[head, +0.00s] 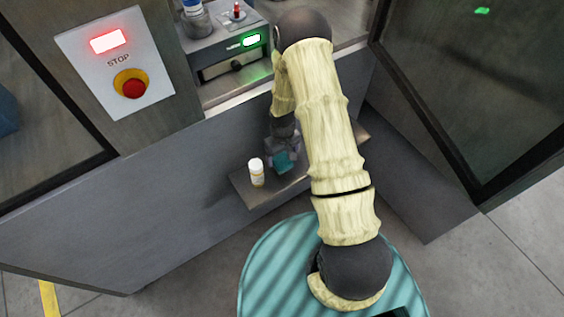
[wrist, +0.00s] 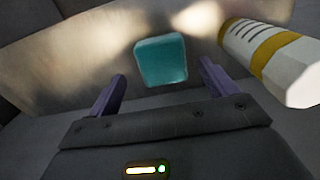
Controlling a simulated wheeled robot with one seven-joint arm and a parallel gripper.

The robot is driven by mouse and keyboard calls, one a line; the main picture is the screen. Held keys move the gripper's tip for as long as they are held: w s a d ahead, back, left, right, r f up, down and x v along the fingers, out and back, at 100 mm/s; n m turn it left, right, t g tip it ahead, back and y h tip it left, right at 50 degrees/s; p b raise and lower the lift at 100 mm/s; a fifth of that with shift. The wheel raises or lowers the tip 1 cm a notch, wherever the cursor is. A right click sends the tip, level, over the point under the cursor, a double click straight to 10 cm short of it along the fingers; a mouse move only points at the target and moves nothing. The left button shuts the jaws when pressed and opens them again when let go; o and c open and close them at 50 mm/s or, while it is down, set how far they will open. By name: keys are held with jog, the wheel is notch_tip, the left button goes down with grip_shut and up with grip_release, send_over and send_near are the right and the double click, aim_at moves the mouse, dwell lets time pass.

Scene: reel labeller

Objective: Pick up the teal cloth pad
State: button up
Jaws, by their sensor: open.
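The teal cloth pad (wrist: 161,61) shows in the wrist view, lying on a grey metal shelf just beyond and between my fingertips. It also shows in the head view (head: 283,161), partly hidden by my gripper. My gripper (wrist: 160,84) is open, with its two purple fingers on either side of the line to the pad. Nothing is between the fingers, and I cannot tell the exact gap to the pad.
A white bottle with a yellow band (head: 257,172) stands on the shelf (head: 243,187), left of the pad; in the wrist view the bottle (wrist: 268,58) is close to the right finger. A STOP button panel (head: 131,84) and an open glass door (head: 480,95) flank the arm.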

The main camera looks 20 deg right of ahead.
aim_at(282, 160)
jog(key=shift+s+a+f, duration=0.1)
jog(key=shift+a+f, duration=0.1)
jog(key=shift+f, duration=1.65)
jog(key=c, duration=1.1)
jog(key=shift+o, duration=0.2)
jog(key=shift+r, duration=0.15)
notch_tip(282, 160, up, 10)
jog(key=shift+f, duration=0.1)
